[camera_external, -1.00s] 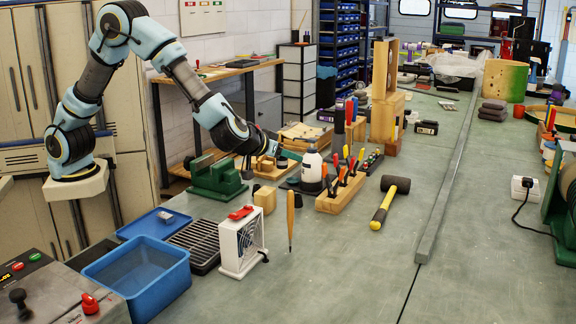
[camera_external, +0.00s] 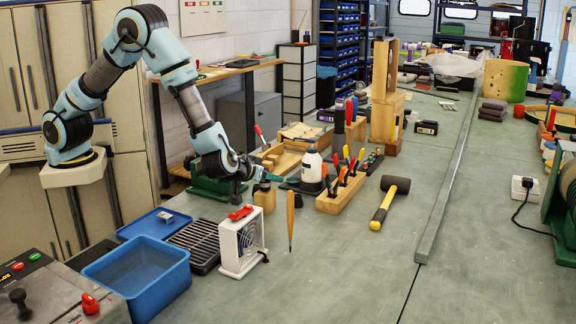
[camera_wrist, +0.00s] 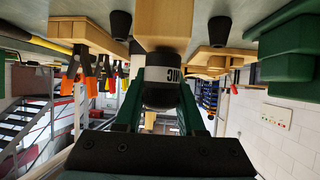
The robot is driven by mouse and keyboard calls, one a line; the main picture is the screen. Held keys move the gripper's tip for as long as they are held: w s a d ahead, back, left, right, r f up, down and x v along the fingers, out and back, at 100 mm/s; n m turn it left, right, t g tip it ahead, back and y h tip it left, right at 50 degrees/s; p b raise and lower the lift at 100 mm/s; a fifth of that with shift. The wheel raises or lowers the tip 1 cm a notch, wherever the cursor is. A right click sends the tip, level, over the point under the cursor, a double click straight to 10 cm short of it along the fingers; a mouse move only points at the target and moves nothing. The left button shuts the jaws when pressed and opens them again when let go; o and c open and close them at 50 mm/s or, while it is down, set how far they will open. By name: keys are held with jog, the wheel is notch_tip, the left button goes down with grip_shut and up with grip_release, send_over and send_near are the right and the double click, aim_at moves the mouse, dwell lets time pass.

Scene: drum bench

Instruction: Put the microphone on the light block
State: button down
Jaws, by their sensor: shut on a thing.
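The microphone (camera_wrist: 160,95) is dark with a white band lettered MIC. It sits between the green fingers of my gripper (camera_wrist: 162,84), which is shut on it. In the outside view my gripper (camera_external: 268,177) is low over the light block (camera_external: 264,198), and the microphone shows only as a small dark shape there. The block is pale wood and stands on the bench; it also shows in the wrist view (camera_wrist: 163,22), right against the microphone's outline. I cannot tell whether the microphone touches the block or is just above it.
A green vise-like piece (camera_external: 212,187) stands left of the block. A white fan box (camera_external: 241,245), an upright wooden-handled tool (camera_external: 290,220) and a blue bin (camera_external: 138,275) are nearer. A white bottle (camera_external: 312,168) and a tool rack (camera_external: 341,192) stand to the right.

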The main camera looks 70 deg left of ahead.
jog(key=shift+f, duration=0.2)
jog(key=c, duration=0.5)
grip_release()
